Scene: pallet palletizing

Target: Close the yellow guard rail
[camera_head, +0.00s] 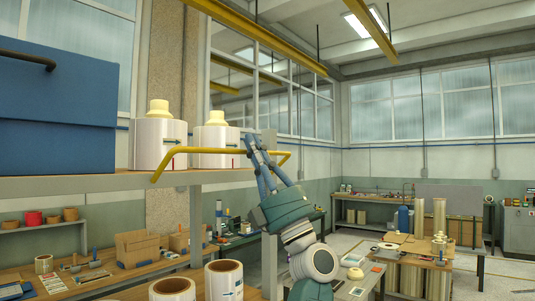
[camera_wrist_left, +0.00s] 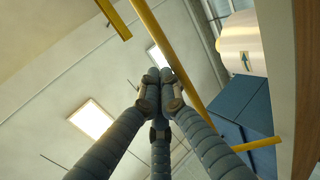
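The yellow guard rail (camera_head: 208,150) is a bent bar at the front edge of the upper shelf (camera_head: 90,184), in front of two white bottles. My left gripper (camera_head: 256,143) is raised at the rail's right part, its blue-grey fingers pointing up. In the left wrist view the fingertips (camera_wrist_left: 160,76) come together, and the rail (camera_wrist_left: 178,68) runs past just beside them. The fingers look shut with nothing between them. I cannot tell whether they touch the rail. My right gripper is not in view.
The white bottles (camera_head: 160,142) and (camera_head: 215,145) and a blue box (camera_head: 55,110) stand on the upper shelf. White rolls (camera_head: 224,280) stand below it. A table with cylinders (camera_head: 419,218) is at the right. The space right of the gripper at rail height looks free.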

